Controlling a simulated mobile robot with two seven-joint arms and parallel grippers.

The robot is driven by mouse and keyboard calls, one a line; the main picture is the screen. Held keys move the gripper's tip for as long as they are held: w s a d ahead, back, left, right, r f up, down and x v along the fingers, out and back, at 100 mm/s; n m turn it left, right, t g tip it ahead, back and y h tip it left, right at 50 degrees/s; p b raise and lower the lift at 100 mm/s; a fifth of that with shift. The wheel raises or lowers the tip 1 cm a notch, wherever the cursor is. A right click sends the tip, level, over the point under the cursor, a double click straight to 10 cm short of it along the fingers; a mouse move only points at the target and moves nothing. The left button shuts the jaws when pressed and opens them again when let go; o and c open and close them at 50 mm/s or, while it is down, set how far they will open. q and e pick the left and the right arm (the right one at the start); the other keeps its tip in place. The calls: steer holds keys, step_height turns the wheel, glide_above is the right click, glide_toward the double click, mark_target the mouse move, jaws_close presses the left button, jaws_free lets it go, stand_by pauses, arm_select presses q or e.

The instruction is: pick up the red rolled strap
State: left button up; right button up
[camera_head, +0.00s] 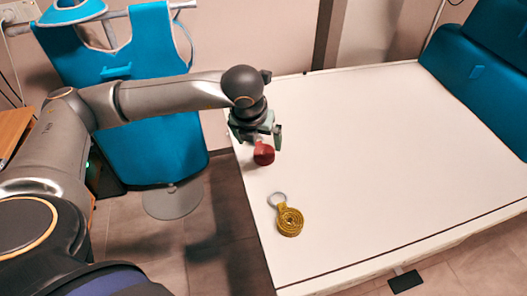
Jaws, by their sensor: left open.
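The red rolled strap (264,155) sits on the white table (375,160) near its left edge. It is a small red roll, and its upper part is hidden by my left gripper (263,139). My left gripper points down from above at the strap, with its fingers at the strap's upper end. The gripper is open. I cannot tell whether the fingers touch the strap. My right gripper is not in view.
A yellow rolled strap (290,220) with a metal ring lies nearer the table's front left. Blue cushions (475,75) stand at the back right. A blue apron (150,110) hangs on a stand behind my arm. The table's middle is clear.

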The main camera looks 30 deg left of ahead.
mark_target(264, 151)
arm_select(q)
steer(key=x, duration=0.5)
steer(key=shift+w+d+f+p, duration=0.2)
steer(key=shift+d+f+p, duration=0.05)
steer(key=shift+f+p, duration=0.15)
steer(key=c, duration=1.4)
steer(key=shift+r, duration=0.6)
steer(key=shift+c, duration=0.2)
steer(key=s+d+r+b, duration=0.2)
steer(key=s+d+r, duration=0.5)
steer(key=d+r, duration=0.4)
steer(key=shift+s+d+r, duration=0.35)
steer(key=shift+d+r, duration=0.05)
steer(key=shift+r, duration=0.05)
